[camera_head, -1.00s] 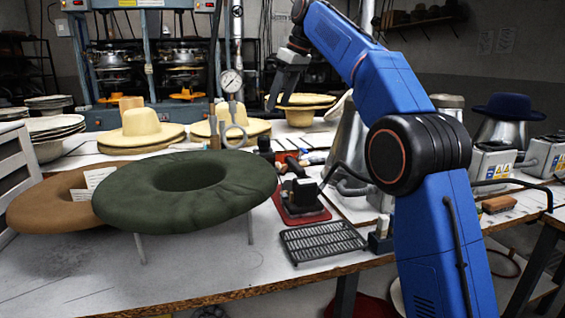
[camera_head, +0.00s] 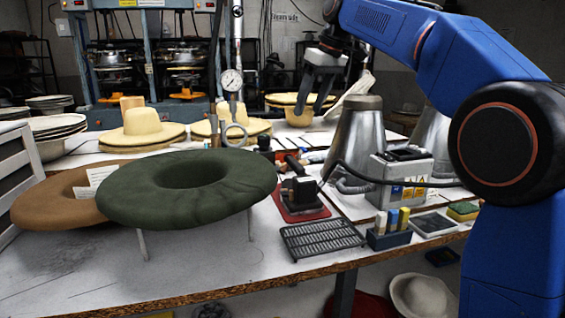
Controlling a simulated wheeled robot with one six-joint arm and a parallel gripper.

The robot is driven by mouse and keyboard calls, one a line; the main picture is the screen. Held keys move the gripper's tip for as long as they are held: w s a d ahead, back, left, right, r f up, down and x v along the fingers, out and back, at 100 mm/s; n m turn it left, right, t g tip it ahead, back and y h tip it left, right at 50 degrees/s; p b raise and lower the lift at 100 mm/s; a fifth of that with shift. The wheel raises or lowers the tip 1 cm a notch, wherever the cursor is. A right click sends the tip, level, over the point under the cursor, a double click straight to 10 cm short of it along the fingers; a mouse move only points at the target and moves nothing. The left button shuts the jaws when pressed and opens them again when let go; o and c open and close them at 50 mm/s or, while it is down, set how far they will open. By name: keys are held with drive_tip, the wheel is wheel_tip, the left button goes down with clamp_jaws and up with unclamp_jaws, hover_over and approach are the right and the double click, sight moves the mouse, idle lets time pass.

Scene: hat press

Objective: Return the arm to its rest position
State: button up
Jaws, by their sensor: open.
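My blue arm rises at the right of the head view and bends toward the back. My gripper (camera_head: 317,98) is at the upper middle, its dark fingers pointing down and apart. Nothing shows between them. It appears above the table, in front of the yellow hats (camera_head: 300,112) at the back; its exact distance from them is hard to tell. Part of the arm's upper link runs out of the top of the picture.
A green felt hat (camera_head: 240,183) rests on a stand at the front left, overlapping a brown hat (camera_head: 45,208). A metal cone (camera_head: 355,133), a white steamer box (camera_head: 400,172) and a black rack (camera_head: 322,238) stand on the table. A hat press (camera_head: 110,60) is behind.

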drive_tip(key=s+d+f+m, duration=0.3)
drive_tip(key=s+d+f, duration=0.2)
drive_tip(key=s+d, duration=0.45)
drive_tip(key=s+d+f+m+t+h, duration=0.1)
drive_tip(key=s+d+f+m, duration=0.2)
drive_tip(key=s+f, duration=1.2)
drive_tip(key=s+d+f+m+h, duration=0.2)
drive_tip(key=s+d+f, duration=0.6)
drive_tip(key=s+f, duration=0.8)
drive_tip(key=shift+s+d+m+t, duration=0.4)
drive_tip(key=shift+s+m, duration=0.1)
drive_tip(key=shift+m, duration=0.1)
